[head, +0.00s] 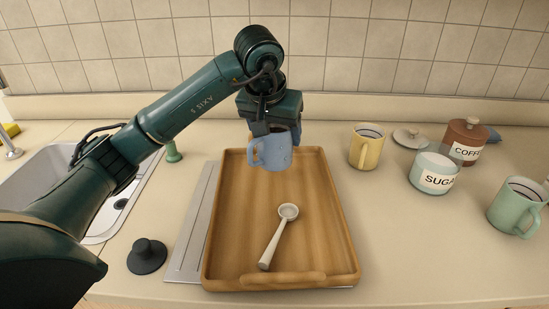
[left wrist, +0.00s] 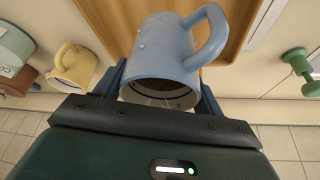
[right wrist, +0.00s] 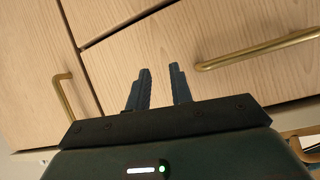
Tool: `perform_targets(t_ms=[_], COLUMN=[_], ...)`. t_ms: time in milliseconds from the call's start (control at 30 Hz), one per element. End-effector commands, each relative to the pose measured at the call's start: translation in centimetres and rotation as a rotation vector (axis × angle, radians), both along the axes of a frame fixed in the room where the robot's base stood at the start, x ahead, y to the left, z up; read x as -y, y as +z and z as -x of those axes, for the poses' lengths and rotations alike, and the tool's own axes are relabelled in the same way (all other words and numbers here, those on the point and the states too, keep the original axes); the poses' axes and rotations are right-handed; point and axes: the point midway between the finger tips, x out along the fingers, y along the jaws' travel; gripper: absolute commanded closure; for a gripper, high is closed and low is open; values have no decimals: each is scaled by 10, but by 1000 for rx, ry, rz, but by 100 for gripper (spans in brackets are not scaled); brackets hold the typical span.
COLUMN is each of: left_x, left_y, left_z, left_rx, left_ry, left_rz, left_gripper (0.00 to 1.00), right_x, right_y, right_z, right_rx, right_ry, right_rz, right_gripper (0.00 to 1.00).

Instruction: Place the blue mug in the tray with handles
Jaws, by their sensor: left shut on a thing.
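The blue mug (head: 272,152) hangs upright over the far end of the wooden tray with handles (head: 329,222). My left gripper (head: 268,130) is shut on the mug, with its handle pointing left in the head view. In the left wrist view the mug (left wrist: 160,52) sits between the fingers, and the tray (left wrist: 243,22) lies beyond it. A light scoop (head: 279,236) lies in the tray. My right gripper (right wrist: 158,90) is open and empty in front of wooden cabinet fronts; it is not in the head view.
A yellow mug (head: 366,147), a sugar jar (head: 435,172), a coffee canister (head: 465,138) and a green mug (head: 516,206) stand right of the tray. A dark round stopper (head: 147,256) and the sink (head: 130,205) are to the left. Brass handles (right wrist: 262,48) stick out near my right gripper.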

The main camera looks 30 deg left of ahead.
Motion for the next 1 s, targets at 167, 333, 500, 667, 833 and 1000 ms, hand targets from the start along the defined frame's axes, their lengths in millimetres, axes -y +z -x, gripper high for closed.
perform_targets(t_ms=[167, 333, 500, 667, 833, 1000], left_x=[0, 0, 0, 0, 0, 0], left_y=[-17, -40, -46, -46, -51, -50], left_z=[0, 0, -1, -1, 0, 0], left_rx=[1, 2, 5, 5, 2, 1], left_ry=[0, 0, 0, 0, 0, 0], left_rz=[1, 2, 2, 2, 0, 0], left_gripper=[70, 70, 70, 70, 29, 16], right_x=[0, 0, 0, 0, 0, 0], right_y=[0, 1, 1, 0, -2, -2], right_z=[0, 0, 0, 0, 1, 1], right_rx=[0, 0, 0, 0, -1, -1], right_ry=[0, 2, 2, 2, 2, 2], right_rz=[1, 3, 4, 4, -1, -2], right_gripper=[78, 78, 78, 78, 78, 78])
